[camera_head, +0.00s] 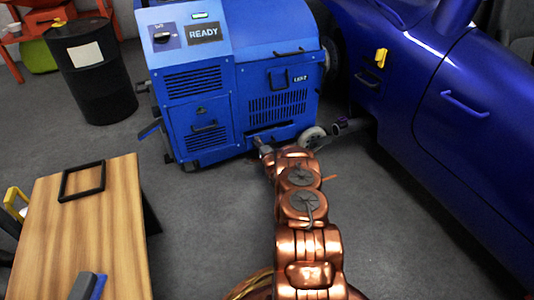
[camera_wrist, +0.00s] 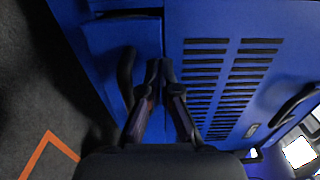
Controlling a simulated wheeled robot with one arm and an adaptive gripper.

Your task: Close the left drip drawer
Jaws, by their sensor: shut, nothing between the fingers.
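A blue cabinet machine (camera_head: 215,95) with a READY display stands at the back. Low on its right-hand face, below the vents, is a drawer (camera_head: 270,132); its front also fills the upper left of the wrist view (camera_wrist: 105,50), with a dark bar handle (camera_wrist: 126,78). I cannot tell from these views how far the drawer stands out. My gripper (camera_wrist: 158,68) is shut and empty, its fingertips close to the drawer's front beside the handle. Contact cannot be made out. In the head view my gripper (camera_head: 263,149) is small, low in front of that face.
A blue car (camera_head: 440,100) stands at the right, with a small wheel (camera_head: 312,136) and dark tube near the cabinet. A wooden table (camera_head: 85,230) is at the lower left and a black drum (camera_head: 90,75) at the back left. Grey floor is clear between table and cabinet.

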